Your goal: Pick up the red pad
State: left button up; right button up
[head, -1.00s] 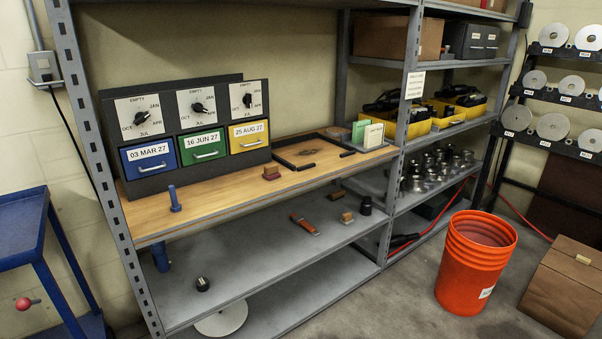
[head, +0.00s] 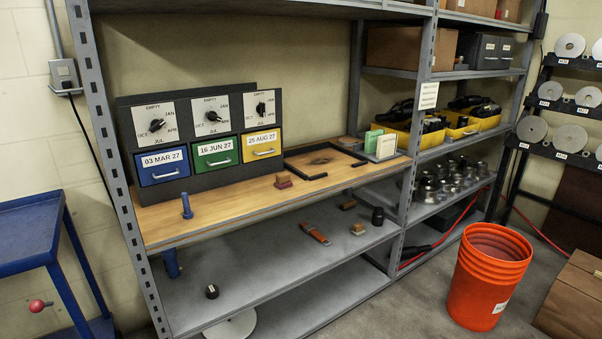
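A small dark red pad (head: 283,182) with a raised block on top sits on the wooden bench top (head: 225,203). It is right of the drawer unit (head: 200,140) and just left of a black frame (head: 325,160) lying on the wood. Nothing covers the pad. Neither of my grippers is in the head view.
A blue peg-like tool (head: 187,206) stands on the wood at left. The grey shelf below holds a brown strap (head: 315,233), small blocks and a black knob (head: 212,291). An orange bucket (head: 488,275) stands right; a blue cart (head: 32,235) stands left. Upright posts border the bench.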

aim_at(283, 179)
jog(key=z, duration=0.85)
jog(key=i, duration=1.7)
jog(key=u, duration=2.3)
